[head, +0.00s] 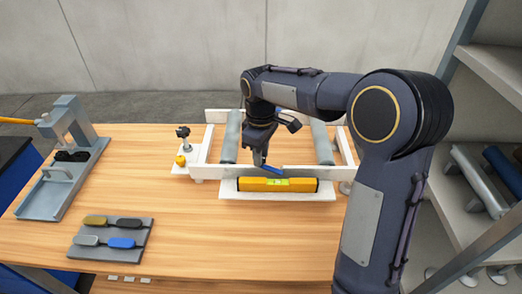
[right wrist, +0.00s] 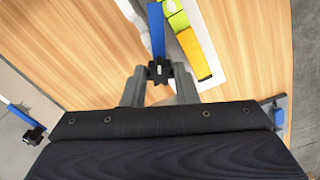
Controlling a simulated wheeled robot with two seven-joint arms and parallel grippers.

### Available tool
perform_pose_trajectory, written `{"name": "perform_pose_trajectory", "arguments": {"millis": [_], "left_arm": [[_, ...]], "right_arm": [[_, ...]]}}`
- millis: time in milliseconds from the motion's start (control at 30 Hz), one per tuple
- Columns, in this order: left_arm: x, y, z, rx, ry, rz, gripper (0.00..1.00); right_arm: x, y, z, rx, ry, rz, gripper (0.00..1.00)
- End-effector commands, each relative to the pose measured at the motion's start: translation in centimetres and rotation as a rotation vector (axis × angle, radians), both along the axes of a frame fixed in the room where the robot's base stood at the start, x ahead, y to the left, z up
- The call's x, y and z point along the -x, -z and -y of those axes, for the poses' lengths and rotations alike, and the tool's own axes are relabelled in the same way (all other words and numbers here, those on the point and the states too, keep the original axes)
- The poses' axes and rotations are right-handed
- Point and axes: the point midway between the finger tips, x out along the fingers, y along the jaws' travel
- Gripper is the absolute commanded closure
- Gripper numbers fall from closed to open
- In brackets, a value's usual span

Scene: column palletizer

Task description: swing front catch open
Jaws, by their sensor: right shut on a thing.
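The front catch is a blue bar (head: 272,170) at the front rail of a white roller frame (head: 207,168). In the right wrist view the blue bar (right wrist: 156,28) ends at a dark star-shaped knob (right wrist: 159,72). My right gripper (head: 260,163) reaches down to it from above. In the right wrist view its fingers (right wrist: 159,78) are closed around the knob. The bar points away from the gripper there, beside the yellow level. In the head view the gripper hides the knob. My left gripper is in neither view.
A yellow spirit level (head: 253,184) lies on a white ledge just in front of the frame. A small post with a black knob (head: 183,132) stands left. A grey plate with several coloured tags (head: 85,252) lies front left. The front middle of the wooden table (head: 210,240) is clear.

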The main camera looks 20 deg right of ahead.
Motion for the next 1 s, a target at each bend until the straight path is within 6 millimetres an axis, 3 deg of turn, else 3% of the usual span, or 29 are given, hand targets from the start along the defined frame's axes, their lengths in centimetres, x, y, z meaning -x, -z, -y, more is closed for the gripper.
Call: {"name": "perform_pose_trajectory", "arguments": {"millis": [500,1000], "left_arm": [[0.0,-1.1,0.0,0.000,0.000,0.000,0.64],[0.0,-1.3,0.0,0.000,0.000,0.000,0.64]], "right_arm": [[-0.1,-0.2,0.0,0.001,0.408,0.003,0.96],[-0.1,-0.1,0.0,0.000,0.535,0.003,0.96]]}}
